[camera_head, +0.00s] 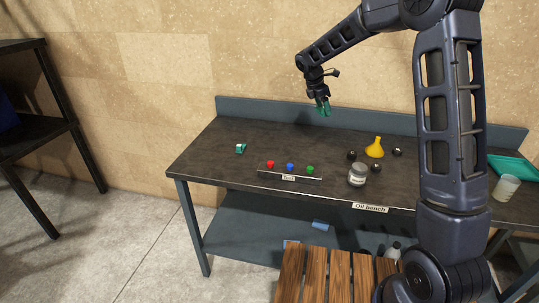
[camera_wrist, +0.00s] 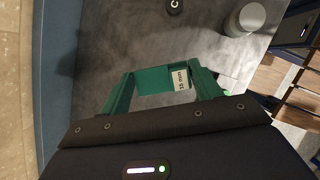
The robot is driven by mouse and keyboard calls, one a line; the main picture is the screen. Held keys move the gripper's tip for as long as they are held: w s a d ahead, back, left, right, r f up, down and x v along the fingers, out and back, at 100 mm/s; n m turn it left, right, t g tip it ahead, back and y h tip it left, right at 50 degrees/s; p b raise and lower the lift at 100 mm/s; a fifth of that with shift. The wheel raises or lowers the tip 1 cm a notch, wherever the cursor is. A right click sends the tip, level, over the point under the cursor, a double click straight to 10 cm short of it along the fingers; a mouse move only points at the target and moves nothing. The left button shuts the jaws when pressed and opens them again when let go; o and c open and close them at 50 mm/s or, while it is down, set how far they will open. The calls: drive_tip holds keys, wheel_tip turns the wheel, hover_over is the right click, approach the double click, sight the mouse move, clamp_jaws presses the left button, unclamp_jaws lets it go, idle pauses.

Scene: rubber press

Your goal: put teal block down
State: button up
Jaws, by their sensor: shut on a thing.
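My gripper (camera_head: 323,108) hangs above the back of the dark bench top (camera_head: 215,150), near the wall. In the wrist view its two green fingers (camera_wrist: 163,90) are shut on a teal block (camera_wrist: 153,80) with a white label that seems to read 15 mm. The block is between the fingertips, with bench surface behind it. In the head view the held block cannot be told from the green fingers. Another small teal block (camera_head: 240,148) with a white top lies at the bench's left end.
A strip (camera_head: 300,175) with red, blue and green knobs stands at the front edge. To its right are a lidded jar (camera_head: 357,175), a yellow funnel (camera_head: 375,148) and several dark round pieces. A teal tray (camera_head: 515,167) and a cup (camera_head: 506,188) are far right. The back-left bench is clear.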

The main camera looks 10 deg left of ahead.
drive_tip(key=s+a+f+n, duration=0.1)
drive_tip(key=s+a+n, duration=0.2)
drive_tip(key=a, duration=1.9)
drive_tip(key=shift+t+y, duration=0.4)
wheel_tip(320, 180, down, 20)
drive_tip(key=shift+w+f, duration=0.1)
drive_tip(key=shift+w, duration=0.05)
drive_tip(key=shift+f, duration=0.15)
drive_tip(key=o, duration=1.1)
drive_tip(key=v, duration=1.2)
drive_tip(key=shift+d, duration=0.1)
drive_tip(key=shift+r, duration=0.2)
